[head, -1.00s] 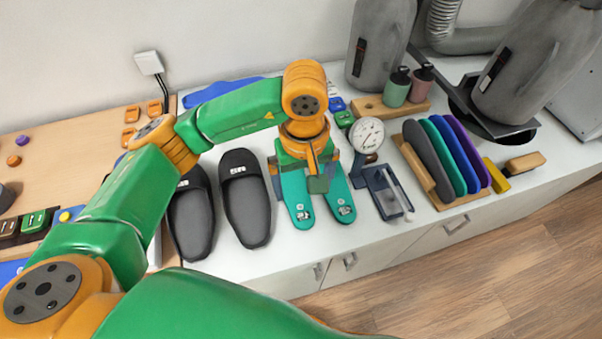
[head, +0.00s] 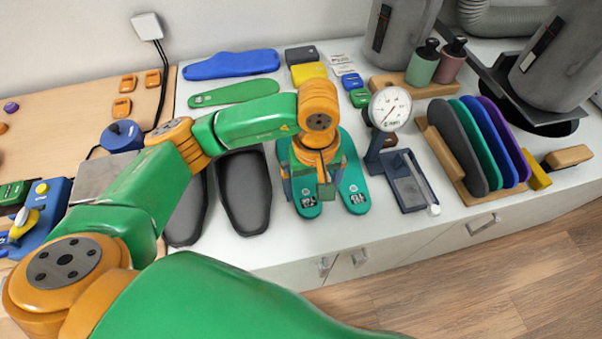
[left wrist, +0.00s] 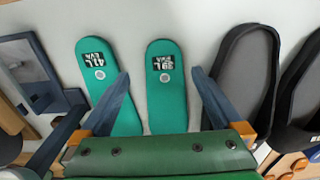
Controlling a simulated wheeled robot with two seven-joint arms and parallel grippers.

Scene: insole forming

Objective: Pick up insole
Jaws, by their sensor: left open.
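Two teal insoles lie side by side on the white worktop. The left teal insole (head: 307,209) and the right teal insole (head: 355,198) both show in the head view, partly hidden by my arm. In the left wrist view, the "39.L EVA" insole (left wrist: 167,95) lies in the middle and the "41.L EVA" insole (left wrist: 98,72) lies left of it. My left gripper (head: 316,190) is open and empty above the insoles, pointing down. In the left wrist view its fingers (left wrist: 161,73) stand either side of the "39.L EVA" insole. My right gripper is not seen.
Black shoe-shaped pieces (head: 243,190) lie left of the insoles. A dial gauge (head: 390,108) and a grey fixture (head: 412,184) stand to the right, beside a rack of coloured insoles (head: 468,145). Blue (head: 232,64) and green (head: 234,93) flat pieces lie behind.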

